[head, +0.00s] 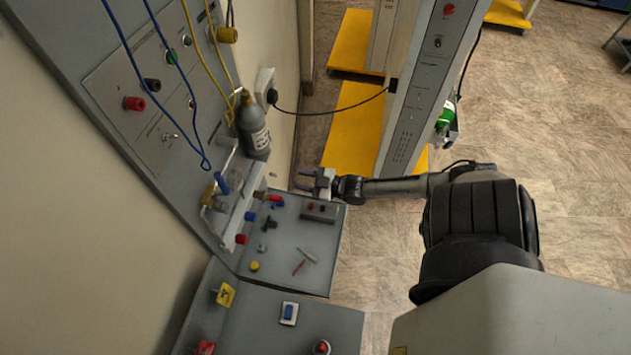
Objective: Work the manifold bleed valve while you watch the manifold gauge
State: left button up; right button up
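A pale manifold (236,205) runs along the foot of the grey wall panel, with small red and blue knobs on it. A blue-handled lever (222,184) sits at its upper left. I cannot tell which knob is the bleed valve, and I cannot make out a manifold gauge face. A grey cylinder (252,128) stands against the panel just above the manifold. My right gripper (303,181) is over the far right edge of the grey bench, right of the manifold and apart from it. Its two fingers are spread, with nothing visible between them. My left gripper is out of view.
The bench (325,255) holds a small grey box (319,212), a yellow knob (254,266) and red and grey tools (302,262). Blue and yellow hoses hang over the panel (110,85). A tall grey cabinet (420,90) with a black cable stands behind. Floor at right is open.

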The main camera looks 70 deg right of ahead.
jog(key=shift+s+d, duration=0.15)
jog(key=shift+s, duration=1.9)
dwell(6.0)
